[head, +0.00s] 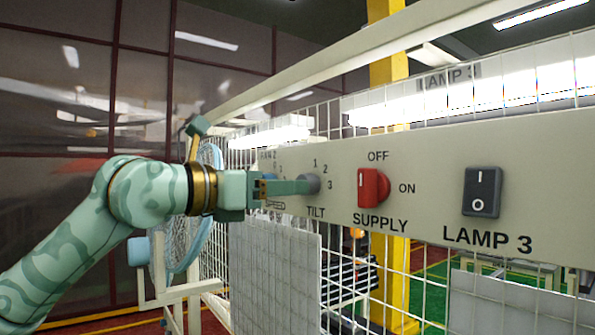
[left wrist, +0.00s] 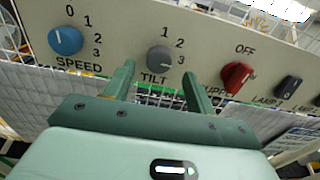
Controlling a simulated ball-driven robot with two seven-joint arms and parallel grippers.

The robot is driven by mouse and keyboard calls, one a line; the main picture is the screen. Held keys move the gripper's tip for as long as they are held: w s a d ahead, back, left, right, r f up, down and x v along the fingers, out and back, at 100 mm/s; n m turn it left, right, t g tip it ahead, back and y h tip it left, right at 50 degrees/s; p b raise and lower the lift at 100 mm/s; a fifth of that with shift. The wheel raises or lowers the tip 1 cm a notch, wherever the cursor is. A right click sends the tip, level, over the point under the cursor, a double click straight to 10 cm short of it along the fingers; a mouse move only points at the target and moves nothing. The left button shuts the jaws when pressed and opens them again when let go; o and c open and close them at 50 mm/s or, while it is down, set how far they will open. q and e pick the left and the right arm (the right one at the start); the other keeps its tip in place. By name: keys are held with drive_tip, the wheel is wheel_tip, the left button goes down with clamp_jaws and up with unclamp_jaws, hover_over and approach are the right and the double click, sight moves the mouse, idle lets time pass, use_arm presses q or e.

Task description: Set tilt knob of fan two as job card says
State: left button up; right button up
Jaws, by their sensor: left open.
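The grey tilt knob (head: 311,184) sits on the beige panel (head: 430,160), with 1, 2 and 3 around it and TILT below. It also shows in the left wrist view (left wrist: 160,59); a small pale mark on it seems to face near the 3. My left gripper (head: 300,187) is open at the knob. In the left wrist view its two fingers (left wrist: 158,76) stand wide apart, one to each side below the knob; I cannot tell whether they touch it. A blue fan (head: 193,235) stands behind my left arm. No job card is in view. My right gripper is not in view.
The blue speed knob (left wrist: 66,41) is left of the tilt knob. The red supply switch (head: 373,187) and the black lamp 3 switch (head: 482,192) are to the right. A white wire mesh (head: 400,265) backs the panel, with a grey sheet (head: 275,280) below.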

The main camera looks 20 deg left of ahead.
use_arm(q)
drive_tip(key=p+x, duration=0.1)
drive_tip(key=x, duration=0.3)
drive_tip(key=shift+s, duration=0.1)
drive_tip(key=shift+a, duration=0.1)
drive_tip(key=c, duration=1)
drive_tip(key=shift+o, duration=0.2)
